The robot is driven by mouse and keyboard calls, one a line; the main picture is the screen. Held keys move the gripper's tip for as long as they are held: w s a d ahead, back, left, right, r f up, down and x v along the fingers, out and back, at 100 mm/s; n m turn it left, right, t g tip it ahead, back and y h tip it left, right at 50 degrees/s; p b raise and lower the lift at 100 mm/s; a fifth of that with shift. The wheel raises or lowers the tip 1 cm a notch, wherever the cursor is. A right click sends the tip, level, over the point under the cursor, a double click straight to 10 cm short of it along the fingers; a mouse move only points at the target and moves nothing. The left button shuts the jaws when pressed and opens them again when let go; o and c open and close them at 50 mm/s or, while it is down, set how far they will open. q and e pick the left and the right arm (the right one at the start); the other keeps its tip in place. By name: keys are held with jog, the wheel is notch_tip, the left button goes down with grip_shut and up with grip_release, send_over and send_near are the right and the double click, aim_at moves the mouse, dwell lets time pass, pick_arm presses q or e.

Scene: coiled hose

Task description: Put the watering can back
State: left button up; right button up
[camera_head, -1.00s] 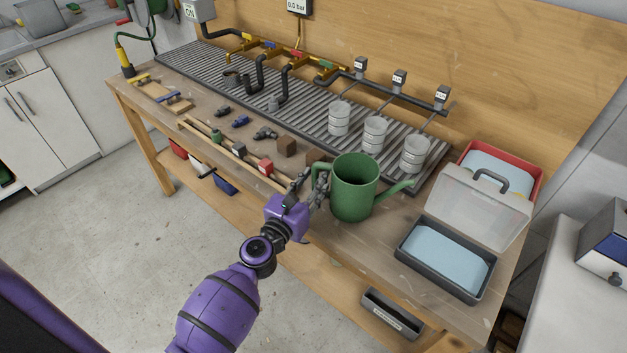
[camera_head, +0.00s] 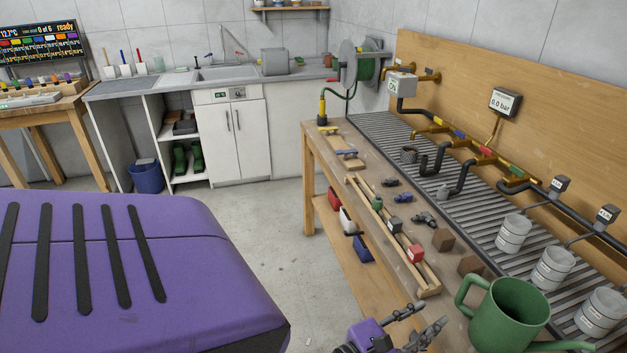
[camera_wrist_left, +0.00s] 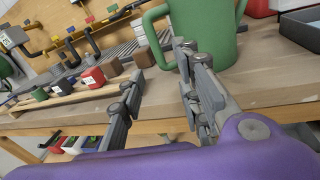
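The green watering can (camera_head: 508,318) stands upright on the wooden workbench at the lower right of the head view, partly cut off by the frame edge. Its handle faces left, toward my gripper. The can also shows at the top of the left wrist view (camera_wrist_left: 208,30). My left gripper (camera_head: 424,322) is open and empty at the bench's front edge, just left of the handle. In the left wrist view its fingers (camera_wrist_left: 160,75) are spread, with the handle beyond them and no clear contact. My right gripper is not in view.
Several grey cups (camera_head: 513,234) stand on the ribbed drain mat (camera_head: 385,133) behind the can. A wooden rack (camera_head: 395,242) with coloured blocks and loose fittings lies to its left. A sink counter (camera_head: 215,88) and a hose reel (camera_head: 362,66) are at the back.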

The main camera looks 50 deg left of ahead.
pick_arm(q)
jog(key=s+f+m+g+y, duration=0.1)
jog(key=s+f+m+g, duration=0.4)
jog(key=s+f+m, duration=0.6)
jog(key=s+f+m+g+y, duration=0.1)
jog(key=s+f+m+g, duration=0.3)
jog(key=s+f+m, duration=0.7)
jog(key=s+m, duration=0.8)
jog(key=m, duration=0.3)
jog(key=shift+d+f+g, duration=0.15)
jog(key=shift+f+g, duration=0.25)
